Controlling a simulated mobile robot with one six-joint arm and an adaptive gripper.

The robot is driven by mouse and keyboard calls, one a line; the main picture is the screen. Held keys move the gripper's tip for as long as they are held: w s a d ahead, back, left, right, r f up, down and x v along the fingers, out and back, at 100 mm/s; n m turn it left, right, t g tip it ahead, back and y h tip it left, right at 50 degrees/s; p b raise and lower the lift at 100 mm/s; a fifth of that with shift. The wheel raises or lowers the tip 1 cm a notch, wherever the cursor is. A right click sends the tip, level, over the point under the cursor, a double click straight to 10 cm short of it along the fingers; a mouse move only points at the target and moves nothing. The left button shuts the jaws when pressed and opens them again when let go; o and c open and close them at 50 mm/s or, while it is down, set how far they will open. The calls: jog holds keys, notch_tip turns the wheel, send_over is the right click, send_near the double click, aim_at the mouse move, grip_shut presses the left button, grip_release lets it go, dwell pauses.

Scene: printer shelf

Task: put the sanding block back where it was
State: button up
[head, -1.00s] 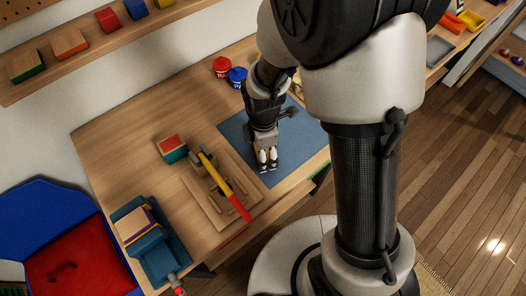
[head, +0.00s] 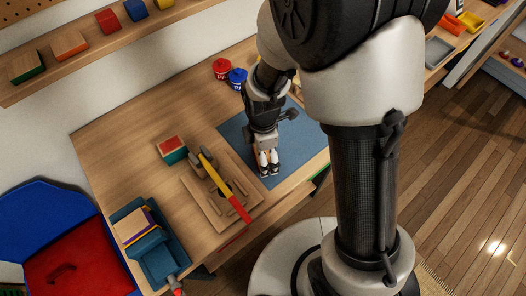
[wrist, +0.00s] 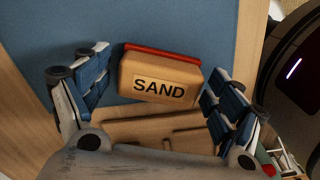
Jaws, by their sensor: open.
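The sanding block (wrist: 161,80) is a tan block with a red edge and a "SAND" label. In the wrist view it sits over the blue mat (wrist: 190,25), between my two fingers, with gaps on both sides. My gripper (wrist: 155,95) is open and does not hold it. In the head view my gripper (head: 268,168) points down low over the blue mat (head: 232,130), and its fingers largely hide the block there. A light wooden piece (wrist: 150,130) shows just below the block in the wrist view, partly hidden by my gripper.
Left of the mat, a wooden board (head: 203,203) carries a hammer (head: 228,184) with a yellow and red handle. A red-topped teal block (head: 171,148), a blue bin (head: 160,260) and red and blue tins (head: 222,69) are nearby. A wall shelf (head: 90,55) holds coloured blocks.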

notch_tip(320, 180, up, 13)
jog(key=p, duration=0.5)
jog(key=s+d+r+m+t, duration=0.2)
jog(key=s+d+r+m, duration=0.3)
jog(key=r+m, duration=0.3)
jog(key=s+d+r+m+t, duration=0.2)
jog(key=s+d+r+m, duration=0.4)
jog(key=m, duration=0.6)
jog(key=shift+s+r+t, duration=0.3)
jog(key=shift+s+r, duration=1)
jog(key=shift+r, duration=0.25)
jog(key=shift+c, duration=0.2)
